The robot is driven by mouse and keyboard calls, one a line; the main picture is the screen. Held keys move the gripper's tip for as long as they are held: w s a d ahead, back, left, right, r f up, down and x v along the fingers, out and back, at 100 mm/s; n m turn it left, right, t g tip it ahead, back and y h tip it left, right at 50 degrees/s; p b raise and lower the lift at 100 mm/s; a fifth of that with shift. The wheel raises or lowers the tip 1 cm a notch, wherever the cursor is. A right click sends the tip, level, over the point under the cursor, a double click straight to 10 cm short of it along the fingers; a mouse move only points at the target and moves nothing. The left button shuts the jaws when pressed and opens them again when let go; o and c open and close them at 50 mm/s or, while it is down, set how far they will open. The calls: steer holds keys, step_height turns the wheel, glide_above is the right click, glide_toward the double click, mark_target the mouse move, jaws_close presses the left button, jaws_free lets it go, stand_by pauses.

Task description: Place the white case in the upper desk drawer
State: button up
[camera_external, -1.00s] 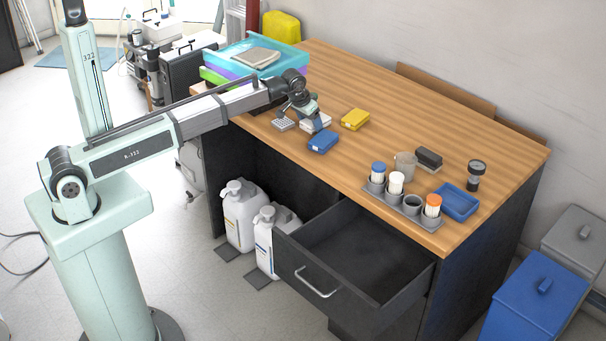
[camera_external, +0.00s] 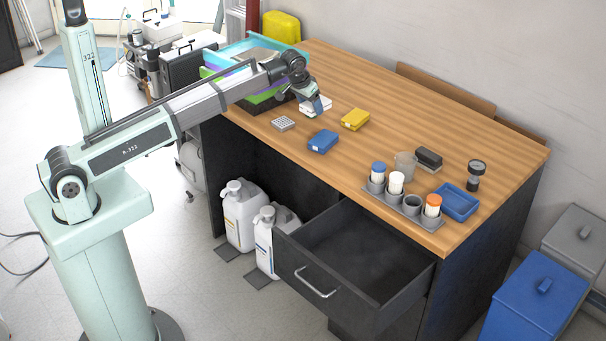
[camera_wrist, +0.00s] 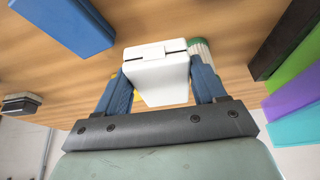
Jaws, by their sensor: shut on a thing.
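The white case (camera_external: 318,105) is in my gripper (camera_external: 314,110), above the left part of the wooden desk in the outside view. In the wrist view the white case (camera_wrist: 158,74) sits between the two blue fingers of my gripper (camera_wrist: 160,85), which is shut on it. The upper desk drawer (camera_external: 355,250) is pulled open at the front right of the desk, and its inside looks empty. It lies to the right of and nearer than my gripper.
A blue case (camera_external: 323,141), a yellow case (camera_external: 355,119) and a grey gridded block (camera_external: 283,123) lie near my gripper. Stacked coloured trays (camera_external: 240,62) stand behind it. A cup rack (camera_external: 407,204), a blue tray (camera_external: 460,201) and a beaker (camera_external: 405,165) stand near the drawer.

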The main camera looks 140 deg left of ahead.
mark_target(310, 104)
step_height(310, 104, up, 11)
steer(key=w+d+f+m+t, duration=0.1)
steer(key=w+d+f+m, duration=0.3)
steer(key=w+d, duration=0.85)
steer(key=w+d+f+m+t+h, duration=0.1)
steer(key=w+d+f+m, duration=0.3)
steer(key=w+d, duration=0.8)
steer(key=w+d+f+m+t, duration=0.15)
steer(key=w+d+f, duration=0.45)
steer(key=w+d, duration=0.6)
steer(key=w+d+f+m+h, duration=0.1)
steer(key=w+d+f+m, duration=0.3)
steer(key=d, duration=1.1)
steer(key=w+d+m+t+h, duration=0.15)
steer(key=w+d, duration=0.55)
steer(key=d, duration=0.7)
steer(key=w+d+f+m+h, duration=0.1)
steer(key=w+d+f+m, duration=0.3)
steer(key=d, duration=1.1)
steer(key=s+d+r+n, duration=0.1)
steer(key=s+r, duration=0.4)
steer(key=shift+s+d, duration=0.25)
steer(key=shift+s, duration=0.15)
